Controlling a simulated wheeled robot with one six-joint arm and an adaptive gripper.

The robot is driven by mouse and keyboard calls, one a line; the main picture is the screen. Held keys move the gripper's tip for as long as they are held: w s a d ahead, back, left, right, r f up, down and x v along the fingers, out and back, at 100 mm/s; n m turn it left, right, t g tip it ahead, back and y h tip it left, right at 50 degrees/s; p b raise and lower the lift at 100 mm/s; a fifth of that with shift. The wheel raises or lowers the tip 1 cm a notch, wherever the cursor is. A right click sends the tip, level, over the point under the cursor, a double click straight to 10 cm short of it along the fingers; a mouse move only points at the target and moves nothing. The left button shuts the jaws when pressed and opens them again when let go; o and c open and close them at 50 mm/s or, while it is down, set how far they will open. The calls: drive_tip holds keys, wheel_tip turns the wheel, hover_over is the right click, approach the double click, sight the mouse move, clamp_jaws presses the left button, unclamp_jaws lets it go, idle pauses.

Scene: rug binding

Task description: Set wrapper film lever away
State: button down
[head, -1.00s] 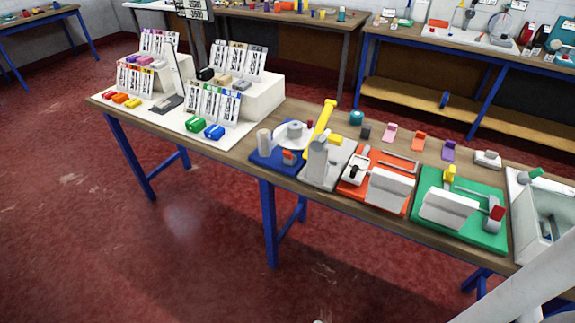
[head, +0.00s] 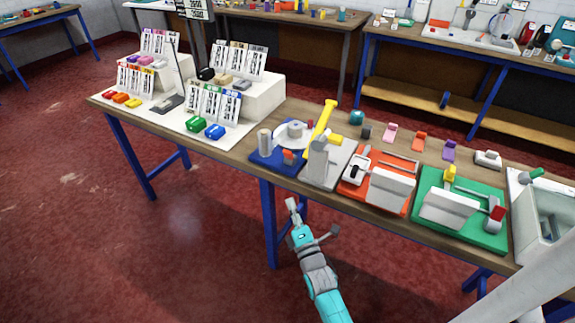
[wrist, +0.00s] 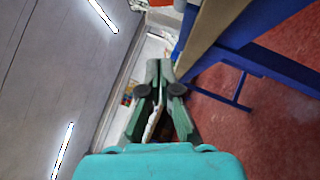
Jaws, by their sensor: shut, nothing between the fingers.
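I cannot tell for sure which lever is the wrapper film's. A long yellow lever (head: 323,124) stands up, tilted, on a grey block station (head: 318,165). Left of it, a blue base (head: 262,157) carries a pale roll (head: 264,140), a white disc (head: 291,132) and a small red-orange part (head: 288,157). My gripper (head: 291,204) is shut and empty, in front of the table and below the blue base, apart from everything. The wrist view shows its fingers (wrist: 159,68) together, pointing past the table edge; no lever can be made out there.
An orange-red station (head: 352,189), a green station (head: 491,236) and a white bin (head: 539,225) stand to the right on the workbench (head: 215,148). Several small coloured pieces lie behind them. A display of cards (head: 214,104) stands left. The red floor in front is clear.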

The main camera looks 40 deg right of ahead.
sight(289, 156)
drive_tip(key=shift+w+d+r, duration=0.15)
drive_tip(key=shift+w+d, duration=0.1)
drive_tip(key=x, duration=1.1)
drive_tip(key=shift+s+d+r, duration=0.2)
drive_tip(key=shift+s+d, duration=0.05)
drive_tip(key=shift+d, duration=0.2)
drive_tip(key=shift+w+d+r, duration=0.2)
drive_tip(key=shift+d+r, duration=0.05)
drive_tip(key=shift+d, duration=0.3)
drive_tip(key=shift+w+d+r, duration=0.15)
drive_tip(key=shift+d+r, duration=0.1)
drive_tip(key=shift+d, duration=0.3)
drive_tip(key=shift+r, duration=0.1)
